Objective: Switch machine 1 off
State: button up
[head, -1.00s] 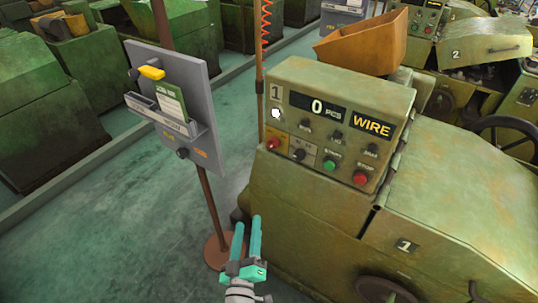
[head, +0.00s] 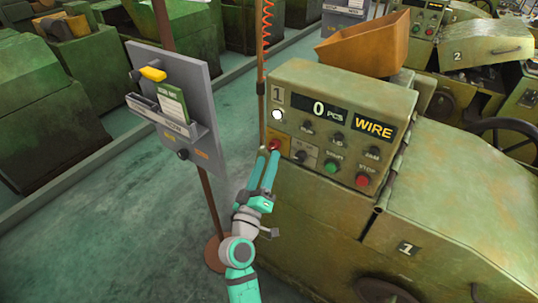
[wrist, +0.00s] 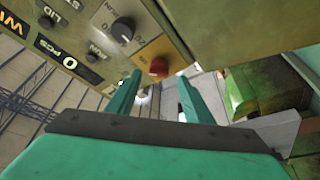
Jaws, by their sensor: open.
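Machine 1 (head: 300,215) is a green machine with a control panel (head: 292,72) marked 1. Its display (head: 319,107) reads 0 PCS, a WIRE sign (head: 373,127) is lit yellow, and a round lamp (head: 278,115) glows white. A red button (head: 275,144) on a yellow plate is at the panel's lower left; a black rotary knob (head: 300,157) is beside it. A green button (head: 331,167) and a red STOP button (head: 362,180) are further right. My gripper (head: 269,152) is open and empty at the lower-left panel corner. In the wrist view the red button (wrist: 158,67) shows between the fingertips; contact is unclear.
A grey board (head: 178,90) on a brown post stands left of machine 1, close to my arm. It carries a yellow-handled item (head: 153,74) and a green card (head: 172,103). An orange coiled cord (head: 267,20) hangs behind. Machine 2 (head: 480,45) is at the back right.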

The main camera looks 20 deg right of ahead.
aim_at(274, 145)
jog(key=x, duration=0.2)
jog(key=shift+w+d+r, duration=0.1)
jog(key=shift+w+d, duration=0.15)
jog(key=shift+d, duration=0.25)
jog(key=c, duration=1)
jog(key=shift+a+r, duration=0.1)
jog(key=shift+c, duration=0.2)
